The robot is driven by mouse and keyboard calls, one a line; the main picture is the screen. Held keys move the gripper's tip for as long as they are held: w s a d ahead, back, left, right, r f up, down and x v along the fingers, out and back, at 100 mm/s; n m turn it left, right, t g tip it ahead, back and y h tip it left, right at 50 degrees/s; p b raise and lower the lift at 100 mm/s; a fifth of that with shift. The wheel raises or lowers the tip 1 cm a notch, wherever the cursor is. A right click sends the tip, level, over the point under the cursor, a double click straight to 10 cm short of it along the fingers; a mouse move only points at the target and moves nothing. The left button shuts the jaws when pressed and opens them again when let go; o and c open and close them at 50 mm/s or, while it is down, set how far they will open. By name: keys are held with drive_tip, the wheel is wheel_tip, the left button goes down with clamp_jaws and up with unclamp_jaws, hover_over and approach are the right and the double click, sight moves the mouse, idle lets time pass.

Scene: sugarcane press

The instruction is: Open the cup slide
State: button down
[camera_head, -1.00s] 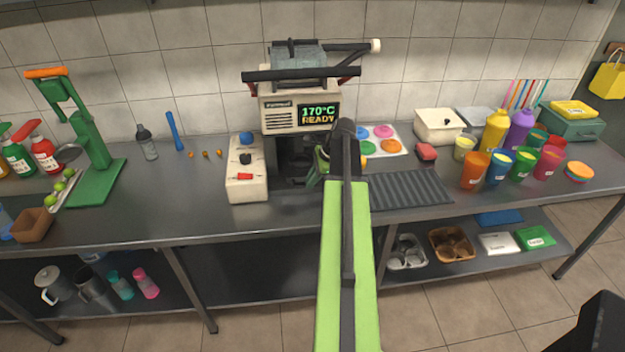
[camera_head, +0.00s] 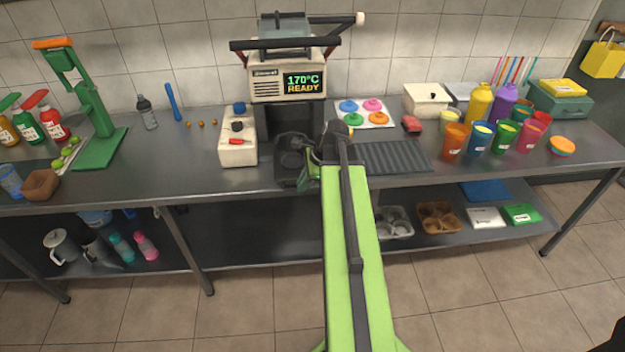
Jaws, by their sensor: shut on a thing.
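The press machine (camera_head: 288,84) stands at the back of the counter, its display reading 170°C READY. The dark cup slide (camera_head: 291,179) extends forward from the opening under the machine, towards the counter's front edge. A round dark holder shows on it. My gripper (camera_head: 311,172) is at the right side of the slide's front end, shut on it. My green arm reaches up from the bottom of the view. The arm's end partly hides the jaws and the exact grip.
A white control box (camera_head: 237,151) with coloured knobs is left of the slide. A ribbed dark mat (camera_head: 392,157) lies to the right. Several coloured cups (camera_head: 482,138) stand further right. A green hand press (camera_head: 92,115) is at the left.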

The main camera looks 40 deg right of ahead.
drive_tip(key=shift+a+r, duration=0.1)
drive_tip(key=shift+a, duration=0.3)
drive_tip(key=c, duration=1.5)
unclamp_jaws()
drive_tip(key=shift+d, duration=0.2)
drive_tip(key=p+v, duration=1.6)
drive_tip(key=v, duration=0.1)
drive_tip(key=shift+s+d+r, duration=0.1)
drive_tip(key=shift+s+d, duration=0.05)
